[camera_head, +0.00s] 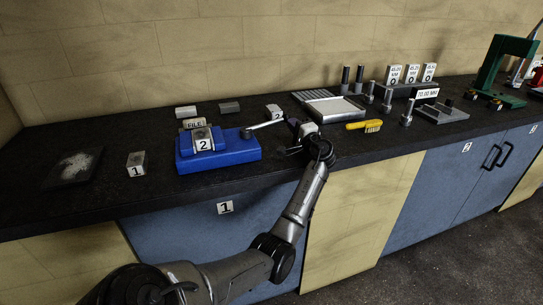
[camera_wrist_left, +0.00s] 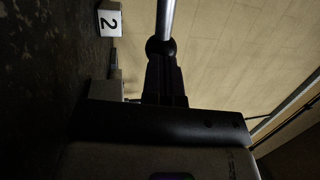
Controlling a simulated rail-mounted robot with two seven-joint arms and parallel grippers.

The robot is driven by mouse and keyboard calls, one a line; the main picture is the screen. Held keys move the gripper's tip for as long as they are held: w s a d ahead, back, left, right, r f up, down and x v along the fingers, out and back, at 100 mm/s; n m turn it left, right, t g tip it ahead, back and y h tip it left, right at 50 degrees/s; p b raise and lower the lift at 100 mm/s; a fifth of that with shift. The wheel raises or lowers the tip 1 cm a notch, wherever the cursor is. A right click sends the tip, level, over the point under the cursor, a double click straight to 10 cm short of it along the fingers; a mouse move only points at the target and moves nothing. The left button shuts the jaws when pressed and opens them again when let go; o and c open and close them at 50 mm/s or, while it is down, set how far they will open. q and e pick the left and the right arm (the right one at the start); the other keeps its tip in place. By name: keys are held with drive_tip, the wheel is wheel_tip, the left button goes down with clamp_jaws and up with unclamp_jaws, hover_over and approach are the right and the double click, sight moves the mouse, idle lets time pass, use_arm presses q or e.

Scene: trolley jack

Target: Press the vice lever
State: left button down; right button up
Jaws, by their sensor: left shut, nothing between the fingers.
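The blue vice (camera_head: 238,155) stands on the black worktop, with a grey block marked 2 (camera_head: 203,143) on it. Its metal lever (camera_head: 265,125) sticks out to the right from a dark round joint (camera_head: 247,133). The lever rod (camera_wrist_left: 166,18) and a dark ball (camera_wrist_left: 160,47) on its end also show in the left wrist view. My left gripper (camera_head: 291,123) is at the lever's right end. Its shut, empty fingers (camera_wrist_left: 163,66) are at the ball in the left wrist view; whether they touch cannot be told. My right gripper is not in view.
A block marked 1 (camera_head: 136,163) and a dark plate (camera_head: 75,167) lie left of the vice. A block marked 2 (camera_head: 274,112), a tray (camera_head: 334,109) and a yellow brush (camera_head: 364,124) are near my left gripper. A green press (camera_head: 496,66) stands far right.

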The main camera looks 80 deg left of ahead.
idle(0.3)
use_arm(q)
drive_tip(key=shift+d, duration=0.2)
drive_tip(key=p+v, duration=0.2)
drive_tip(key=v, duration=1.1)
drive_tip(key=shift+d+f+p, duration=0.1)
drive_tip(key=shift+d+p, duration=0.1)
drive_tip(key=shift+p, duration=0.1)
